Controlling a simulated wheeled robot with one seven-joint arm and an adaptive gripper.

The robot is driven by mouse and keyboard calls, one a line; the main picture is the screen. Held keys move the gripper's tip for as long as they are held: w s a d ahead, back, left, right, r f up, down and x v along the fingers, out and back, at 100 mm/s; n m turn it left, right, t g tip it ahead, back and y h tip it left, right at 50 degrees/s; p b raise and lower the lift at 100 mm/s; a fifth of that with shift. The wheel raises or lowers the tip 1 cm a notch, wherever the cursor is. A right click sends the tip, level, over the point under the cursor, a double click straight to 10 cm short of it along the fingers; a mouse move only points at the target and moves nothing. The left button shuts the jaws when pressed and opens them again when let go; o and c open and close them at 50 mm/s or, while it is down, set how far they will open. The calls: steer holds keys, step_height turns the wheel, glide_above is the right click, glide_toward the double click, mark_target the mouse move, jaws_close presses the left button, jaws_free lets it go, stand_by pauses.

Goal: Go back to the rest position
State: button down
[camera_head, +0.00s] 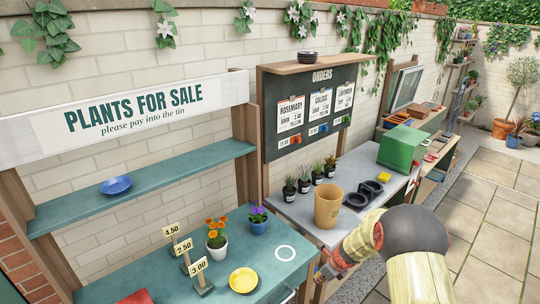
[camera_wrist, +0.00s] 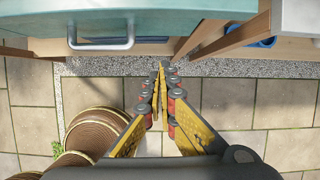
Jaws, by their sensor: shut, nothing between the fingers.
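My gripper (camera_head: 322,270) is at the front right of the teal table (camera_head: 165,283) in the head view, beside its edge and partly hidden by my arm. In the wrist view my gripper (camera_wrist: 161,68) has its yellow fingers closed together at the tips, with nothing between them. It hangs over the paving, in front of the table's edge. No object touches the fingers.
The teal table bears a yellow bowl (camera_head: 243,280), price signs (camera_head: 198,267) and potted flowers (camera_head: 216,238). The grey bench (camera_head: 300,210) bears a tan pot (camera_head: 327,206), small plants and a green box (camera_head: 401,148). Paving (camera_head: 490,205) at right is clear.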

steer(key=s+a+r+n+g, duration=0.1)
steer(key=s+a+n+g, duration=0.15)
steer(key=s+n, duration=0.75)
steer(key=s+r+n+t+h+b, duration=0.1)
steer(key=s+r+n+t+b, duration=0.1)
steer(key=s+r+n, duration=0.7)
steer(key=s+a+r+n+t+h+b, duration=0.1)
steer(key=s+r+n, duration=0.7)
steer(key=s+r, duration=0.9)
step_height(320, 180, up, 7)
steer(key=shift+s+n+t+h+b, duration=0.15)
steer(key=shift+n+t+h+b, duration=0.3)
steer(key=shift+t, duration=0.4)
